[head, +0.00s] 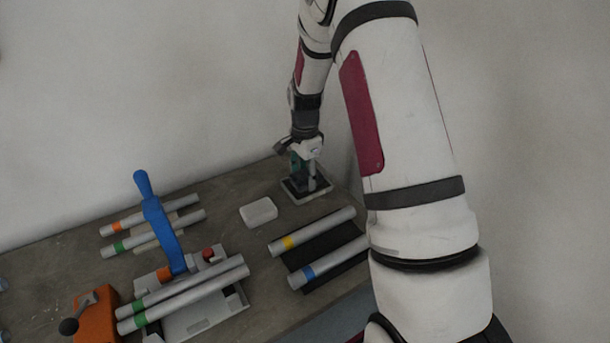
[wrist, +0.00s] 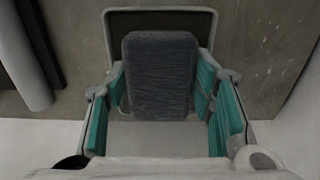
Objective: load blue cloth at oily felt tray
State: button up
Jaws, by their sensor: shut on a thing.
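My gripper (wrist: 161,80) has teal finger pads on either side of a folded, dark blue-grey cloth (wrist: 160,62), and it is shut on it. In the head view my gripper (head: 305,165) points down at the far end of the table, over the oily felt tray (head: 295,193). The tray is small and dark with a light rim. In the wrist view its rim (wrist: 120,12) and dark inside show around and beyond the cloth. I cannot tell whether the cloth touches the felt. In the head view the cloth is mostly hidden by the fingers.
A white block (head: 258,212) lies left of the tray. Tubes with yellow and blue bands (head: 318,230) lie on a black mat in front. A jig (head: 208,315) bears green-banded tubes by a blue lever (head: 160,220). An orange block (head: 97,318) is front left. A wall stands behind.

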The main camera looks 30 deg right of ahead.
aim_at(305, 175)
jog(key=shift+r+p, duration=0.65)
jog(key=shift+r, duration=2.8)
